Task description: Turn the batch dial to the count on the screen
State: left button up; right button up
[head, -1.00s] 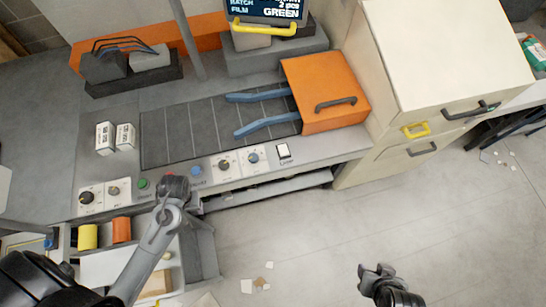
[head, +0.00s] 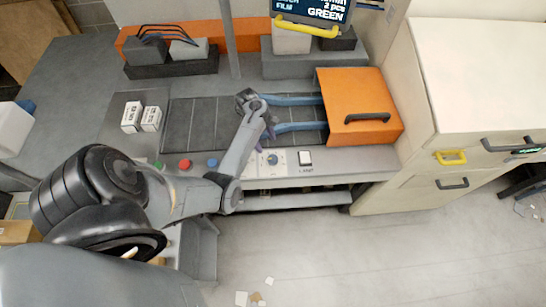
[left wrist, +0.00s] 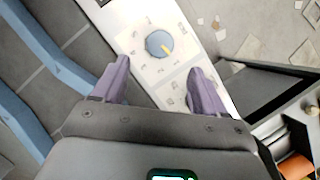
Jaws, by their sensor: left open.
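A blue dial (head: 272,159) sits on the white control panel of the machine. In the left wrist view the blue dial (left wrist: 159,43) has a yellow mark pointing to the lower right, on a white plate with small printed marks. My left gripper (head: 266,138) is open above the panel, beside the dial. In the left wrist view its two purple fingers (left wrist: 158,67) are apart and empty, with the dial just past their tips. My right gripper is not in view.
A red button (head: 185,164) and a blue button (head: 212,163) are left of the dial; a white switch (head: 305,158) is to its right. Blue rails run into an orange cover (head: 355,105). Two small white boxes (head: 141,117) stand at the left. My left arm hides part of the panel.

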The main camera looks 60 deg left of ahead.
aim_at(273, 158)
pick_arm(q)
jog(key=b+x, duration=0.1)
jog(key=x, duration=0.8)
jog(key=shift+b, duration=0.35)
jog(key=c, duration=1)
jog(key=shift+r, duration=0.1)
jog(key=shift+c, duration=0.2)
jog(key=shift+m+p, duration=0.4)
jog(key=m+g+p, duration=0.1)
jog(key=m, duration=0.1)
jog(key=shift+w+a+m+p, duration=0.1)
jog(key=shift+m+p, duration=0.25)
jog(key=shift+m, duration=0.05)
jog(key=shift+w+m+g+p, duration=0.1)
jog(key=shift+m+g+p, duration=0.75)
jog(key=shift+m, duration=1.15)
jog(key=shift+g, duration=0.25)
